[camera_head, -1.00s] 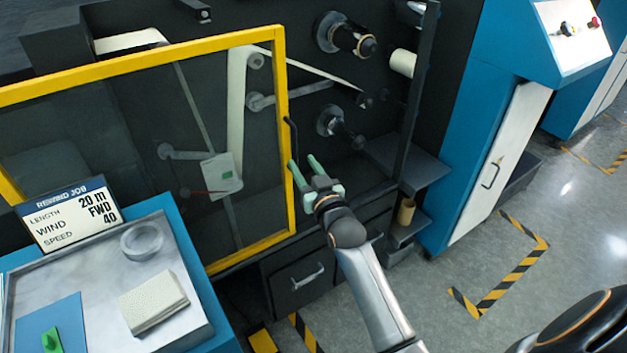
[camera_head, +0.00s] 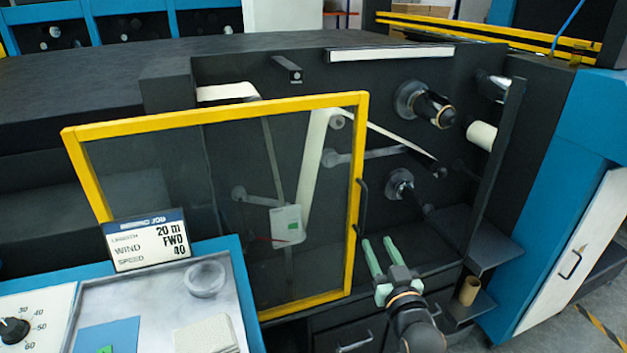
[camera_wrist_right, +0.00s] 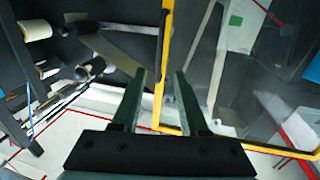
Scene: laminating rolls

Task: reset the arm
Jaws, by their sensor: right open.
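My right gripper (camera_head: 374,260) is in front of the dark machine, just right of the lower right corner of the yellow-framed door (camera_head: 357,200). Its two green fingers are apart with nothing between them. In the right wrist view, the open fingers (camera_wrist_right: 162,95) point toward the machine, and the yellow frame (camera_wrist_right: 166,60) shows between and behind them. The dark door handle (camera_head: 361,205) stands just above the fingers. The left gripper does not show in either view.
Rollers and spindles (camera_head: 425,105) stick out of the machine's face. A tray table (camera_head: 230,300) with a job sign (camera_head: 147,240) stands at the lower left. A small shelf (camera_head: 493,252) and a brown core (camera_head: 469,290) are right of the gripper. A blue cabinet (camera_head: 575,140) stands at the right.

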